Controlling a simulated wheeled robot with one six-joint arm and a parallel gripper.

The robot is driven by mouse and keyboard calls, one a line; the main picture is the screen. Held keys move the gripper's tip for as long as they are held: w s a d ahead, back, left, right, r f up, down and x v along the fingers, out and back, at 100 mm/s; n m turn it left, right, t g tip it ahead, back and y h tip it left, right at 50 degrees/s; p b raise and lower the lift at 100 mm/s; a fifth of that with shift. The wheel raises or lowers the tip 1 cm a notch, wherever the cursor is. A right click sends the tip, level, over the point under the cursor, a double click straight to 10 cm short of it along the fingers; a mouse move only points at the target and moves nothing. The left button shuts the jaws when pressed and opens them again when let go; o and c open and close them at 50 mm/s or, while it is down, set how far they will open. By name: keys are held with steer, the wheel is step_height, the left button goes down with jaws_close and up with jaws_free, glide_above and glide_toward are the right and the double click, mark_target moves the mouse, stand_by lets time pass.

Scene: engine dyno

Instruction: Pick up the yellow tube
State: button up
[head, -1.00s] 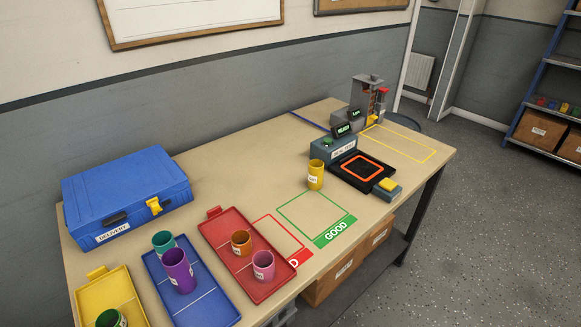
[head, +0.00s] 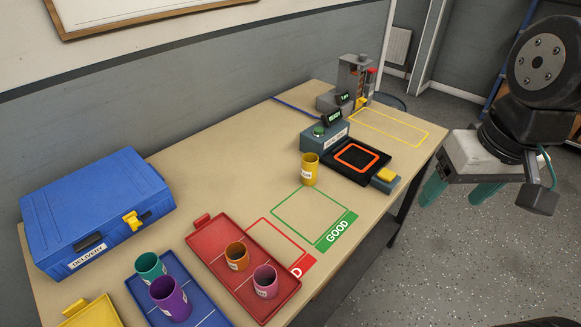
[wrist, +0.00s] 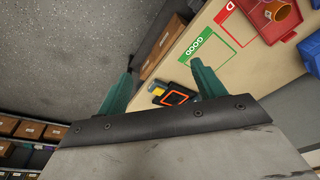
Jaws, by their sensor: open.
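The yellow tube (head: 309,169) stands upright on the table, between the green GOOD outline and the black pad with the orange square. It has a white label. My gripper (head: 462,192) is at the right of the head view, out past the table's front edge and well apart from the tube. Its two green fingers are spread with nothing between them. In the wrist view my gripper (wrist: 160,82) is also open. I cannot make out the yellow tube there; the finger and gripper body may hide it.
The black pad (head: 345,172) and its grey box (head: 324,136) stand just behind the tube. A red tray (head: 208,233) and a blue tray (head: 208,312) hold other tubes. A blue case (head: 95,205) sits at the left. The GOOD outline (head: 281,207) is empty.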

steer(key=w+a+f+t+y, duration=0.1)
steer(key=w+a+f, duration=0.15)
steer(key=w, duration=0.35)
steer(key=w+a+f+t+y, duration=0.1)
steer(key=w+a+f+t, duration=0.1)
steer(key=w+a, duration=0.3)
steer(key=t, duration=0.2)
glide_toward(309, 164)
steer(key=f+t, duration=0.1)
steer(key=f, duration=0.1)
steer(key=w+a+f+t+h, duration=0.1)
steer(key=f+t, duration=0.1)
steer(key=f, duration=0.1)
steer(key=w+f+t+h, duration=0.1)
steer(key=f+t, duration=0.1)
steer(key=shift+a+f+m, duration=0.15)
steer(key=shift+f+m, duration=0.05)
steer(key=shift+m, duration=0.1)
steer(key=shift+w+a+f+t+h, duration=0.1)
steer(key=shift+f+t+h, duration=0.3)
steer(key=shift+t, duration=0.2)
steer(key=x, duration=0.7)
steer(key=shift+w+f, duration=0.1)
steer(key=shift+w, duration=0.3)
steer(key=c, duration=1.2)
